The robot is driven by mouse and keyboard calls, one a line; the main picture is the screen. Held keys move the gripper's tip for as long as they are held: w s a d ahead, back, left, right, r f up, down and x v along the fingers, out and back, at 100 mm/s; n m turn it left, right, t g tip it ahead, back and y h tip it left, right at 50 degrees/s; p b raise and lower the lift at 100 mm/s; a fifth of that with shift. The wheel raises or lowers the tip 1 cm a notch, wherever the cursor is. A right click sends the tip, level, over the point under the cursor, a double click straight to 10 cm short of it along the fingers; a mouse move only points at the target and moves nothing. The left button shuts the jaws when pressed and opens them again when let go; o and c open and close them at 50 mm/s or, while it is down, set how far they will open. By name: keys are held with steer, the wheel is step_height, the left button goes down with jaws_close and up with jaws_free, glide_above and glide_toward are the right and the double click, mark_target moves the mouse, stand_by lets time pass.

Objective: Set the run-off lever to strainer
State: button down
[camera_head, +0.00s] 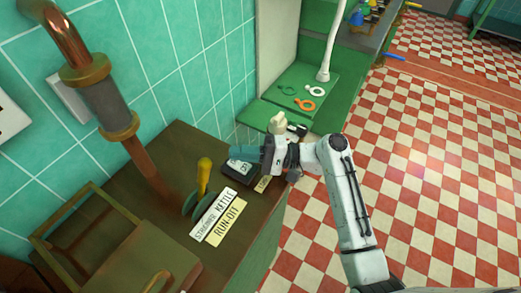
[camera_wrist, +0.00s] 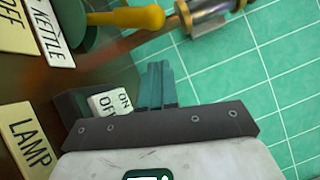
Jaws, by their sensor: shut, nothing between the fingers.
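The run-off lever (camera_head: 203,177) has a yellow handle on a green round base and stands on the brown bench. Beside its base lie a white label (camera_head: 214,215) reading STRAINER and KETTLE and a cream RUN-OFF label (camera_head: 226,222). The handle looks near upright; I cannot tell which word it favours. In the wrist view the yellow handle (camera_wrist: 130,18) shows at the top, with the KETTLE end of the label (camera_wrist: 55,35) left of it. My gripper (camera_head: 266,150) is shut and empty, right of the lever and apart from it. Its teal fingers (camera_wrist: 156,85) show in the wrist view.
A dark switch box (camera_head: 239,167) with an ON/OFF rocker (camera_wrist: 110,103) and a LAMP label (camera_wrist: 28,138) sit close by my gripper. A copper pipe (camera_head: 104,98) rises behind the lever.

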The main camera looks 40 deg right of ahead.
mark_target(203, 182)
steer(key=shift+a+r+p, duration=0.2)
steer(key=shift+a+p, duration=0.05)
steer(key=shift+a, duration=0.5)
steer(key=shift+a+r+p, duration=0.15)
steer(key=shift+a+p, duration=0.1)
steer(key=shift+a, duration=0.5)
steer(key=shift+a+r+p, duration=0.2)
steer(key=shift+a+p, duration=0.05)
steer(key=shift+a, duration=0.5)
